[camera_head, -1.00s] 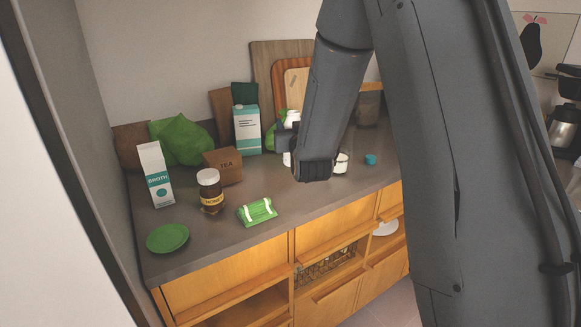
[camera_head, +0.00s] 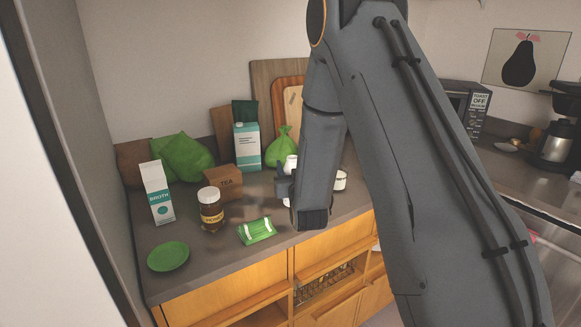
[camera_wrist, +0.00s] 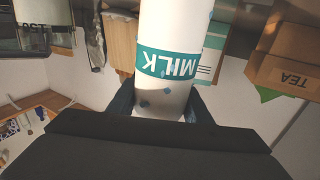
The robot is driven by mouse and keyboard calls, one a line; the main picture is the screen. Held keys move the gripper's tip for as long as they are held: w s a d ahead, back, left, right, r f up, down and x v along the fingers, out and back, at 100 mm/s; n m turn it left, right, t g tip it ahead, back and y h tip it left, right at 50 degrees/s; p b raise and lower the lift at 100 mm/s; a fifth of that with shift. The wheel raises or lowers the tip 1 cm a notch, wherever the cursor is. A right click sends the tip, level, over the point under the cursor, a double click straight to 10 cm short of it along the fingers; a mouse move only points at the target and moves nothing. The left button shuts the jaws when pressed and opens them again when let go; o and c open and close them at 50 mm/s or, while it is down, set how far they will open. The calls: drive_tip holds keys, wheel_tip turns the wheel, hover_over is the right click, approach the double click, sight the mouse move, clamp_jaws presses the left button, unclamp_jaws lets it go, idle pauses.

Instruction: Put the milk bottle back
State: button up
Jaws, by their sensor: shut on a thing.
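The milk bottle (camera_wrist: 168,60) is white with a teal band lettered MILK. It fills the middle of the wrist view, between the dark fingers of my gripper (camera_wrist: 160,98). The lettering appears upside down there, as does the TEA lettering behind it. In the head view my gripper (camera_head: 281,186) is at the counter's front part, partly hidden by my arm. The bottle's white top (camera_head: 290,162) shows above the gripper, and some white shows below it. I cannot tell whether its base touches the counter.
On the counter (camera_head: 190,290) stand a broth carton (camera_head: 158,192), brown jar (camera_head: 210,210), tea box (camera_head: 223,182), teal carton (camera_head: 247,148) and green bag (camera_head: 283,148). A green packet (camera_head: 257,230) and green plate (camera_head: 168,256) lie near the front edge. A white cup (camera_head: 340,180) is right of my arm.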

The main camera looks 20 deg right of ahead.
drive_tip(key=shift+f, duration=0.1)
drive_tip(key=o, duration=1.3)
drive_tip(key=shift+o, duration=0.2)
drive_tip(key=s+b, duration=0.3)
drive_tip(key=s, duration=0.9)
drive_tip(key=shift+a, duration=0.45)
drive_tip(key=shift+a, duration=0.1)
